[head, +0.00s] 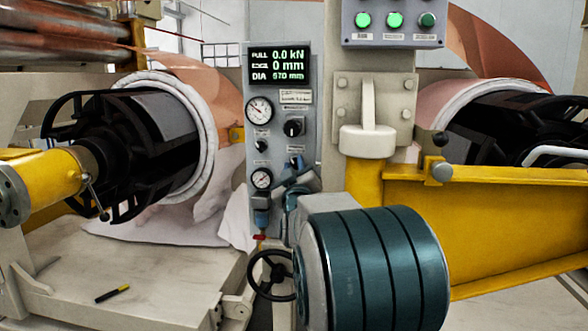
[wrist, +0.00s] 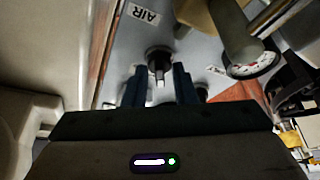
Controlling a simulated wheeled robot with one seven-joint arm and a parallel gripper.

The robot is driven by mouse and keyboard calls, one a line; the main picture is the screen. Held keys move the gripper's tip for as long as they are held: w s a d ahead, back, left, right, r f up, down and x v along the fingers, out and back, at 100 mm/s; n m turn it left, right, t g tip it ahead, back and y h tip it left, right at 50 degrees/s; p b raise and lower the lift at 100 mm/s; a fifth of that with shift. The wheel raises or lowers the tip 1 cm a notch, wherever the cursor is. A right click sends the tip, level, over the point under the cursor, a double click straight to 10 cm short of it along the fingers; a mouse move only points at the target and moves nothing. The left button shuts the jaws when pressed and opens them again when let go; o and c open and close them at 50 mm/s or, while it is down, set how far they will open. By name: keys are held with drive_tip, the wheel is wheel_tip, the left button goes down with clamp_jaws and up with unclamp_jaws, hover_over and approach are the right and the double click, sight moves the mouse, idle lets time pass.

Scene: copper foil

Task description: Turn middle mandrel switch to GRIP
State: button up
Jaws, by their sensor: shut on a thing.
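A grey control panel (head: 281,94) stands in the middle of the head view, with a black rotary knob (head: 293,127) and small dark switches on its face. My gripper (head: 296,168) is at the lower right of the panel, at a small switch there. In the wrist view my gripper (wrist: 158,86) has its two blue fingers on either side of a black switch (wrist: 158,57) with a pale pointer, and is shut on it. The fingers and arm hide part of this switch in the head view. I cannot read its setting or its label.
Two gauges (head: 260,110) and a display (head: 279,64) are on the panel. A black handwheel (head: 273,274) is below it. Yellow mandrel arms (head: 45,178) and copper foil rolls flank the panel. A box with green buttons (head: 394,20) is above right.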

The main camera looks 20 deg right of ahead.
drive_tip(key=o, duration=0.6)
drive_tip(key=v, duration=1.3)
drive_tip(key=shift+s+a+f, duration=0.15)
drive_tip(key=shift+s+f, duration=0.05)
drive_tip(key=shift+s, duration=0.15)
drive_tip(key=shift+p, duration=0.3)
